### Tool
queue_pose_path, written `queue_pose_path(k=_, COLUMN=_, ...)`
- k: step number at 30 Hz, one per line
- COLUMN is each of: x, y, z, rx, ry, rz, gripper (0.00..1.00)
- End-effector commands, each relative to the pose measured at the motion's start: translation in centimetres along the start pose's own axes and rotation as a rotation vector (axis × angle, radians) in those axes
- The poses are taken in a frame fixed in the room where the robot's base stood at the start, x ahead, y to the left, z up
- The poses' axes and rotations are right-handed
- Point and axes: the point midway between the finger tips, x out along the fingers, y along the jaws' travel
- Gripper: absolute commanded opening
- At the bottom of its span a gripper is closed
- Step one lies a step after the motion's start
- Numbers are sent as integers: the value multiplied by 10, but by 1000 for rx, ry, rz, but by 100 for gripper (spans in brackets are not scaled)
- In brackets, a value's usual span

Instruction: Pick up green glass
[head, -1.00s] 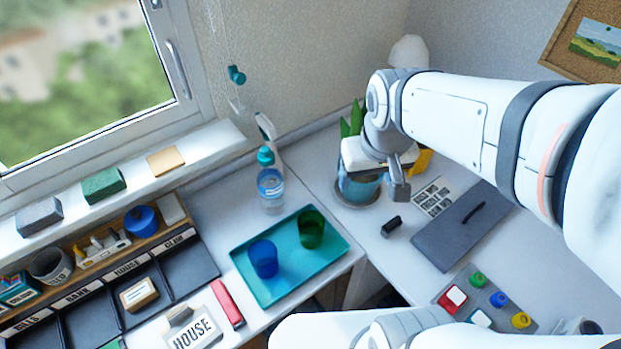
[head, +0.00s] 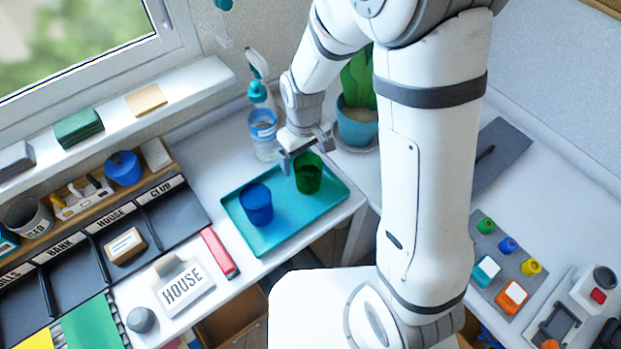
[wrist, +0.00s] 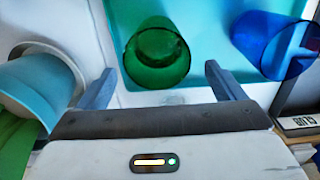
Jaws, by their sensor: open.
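The green glass (head: 309,177) stands upright on the teal tray (head: 262,241), toward its back right corner. The blue glass (head: 257,204) stands on the same tray, to the left and nearer the front. My gripper (head: 303,160) is just behind and above the green glass in the head view. In the wrist view the green glass (wrist: 157,55) shows ahead, between the two spread fingers of my gripper (wrist: 162,88), with nothing held. The blue glass (wrist: 277,45) lies outside the right finger there. I cannot tell whether a finger touches the green glass.
A spray bottle (head: 263,127) stands close behind the tray, left of my gripper. A plant in a teal pot (head: 356,122) stands just right of my gripper.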

Motion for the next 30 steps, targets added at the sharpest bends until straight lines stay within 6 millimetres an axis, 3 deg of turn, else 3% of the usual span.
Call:
queue_pose_path(k=12, x=53, y=3, z=8, rx=0, ry=-1, rz=0, gripper=89)
queue_pose_path(k=21, x=56, y=3, z=8, rx=0, ry=1, rz=0, gripper=89)
queue_pose_path(k=30, x=56, y=2, z=8, rx=-1, ry=1, rz=0, gripper=65)
